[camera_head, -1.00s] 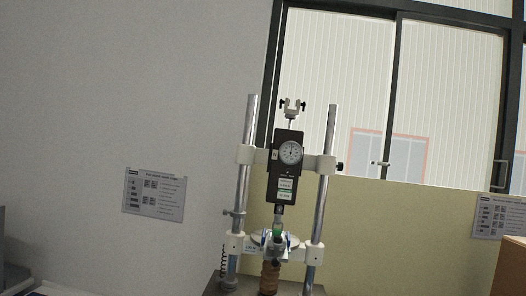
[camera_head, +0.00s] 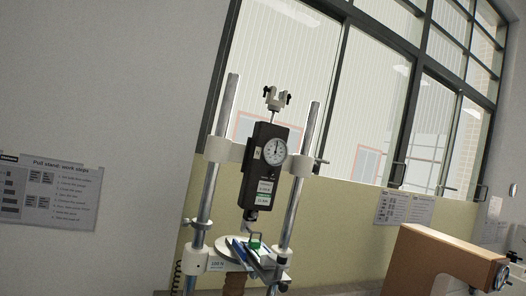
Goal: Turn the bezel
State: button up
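The bezel (camera_head: 274,140) is the ring around the white round dial on the upper front of a black force gauge (camera_head: 258,180). The gauge hangs upright on a white crossbar between two steel columns of a pull stand (camera_head: 211,150). The picture is tilted, so the stand leans to the right. Below the gauge, a hook meets a green piece (camera_head: 255,244) above a round white plate (camera_head: 232,243). My gripper shows in no frame. The dial's fine marks are too small to read.
A work-steps sheet (camera_head: 50,192) hangs on the grey wall at left. Another sheet (camera_head: 404,210) hangs under the windows. A brown box-shaped body (camera_head: 440,262) with a round dial or knob (camera_head: 501,275) stands at lower right. The space left of the stand looks clear.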

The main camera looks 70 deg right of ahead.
aim_at(268, 149)
jog(key=z, duration=0.45)
jog(key=i, duration=0.85)
jog(key=z, duration=0.7)
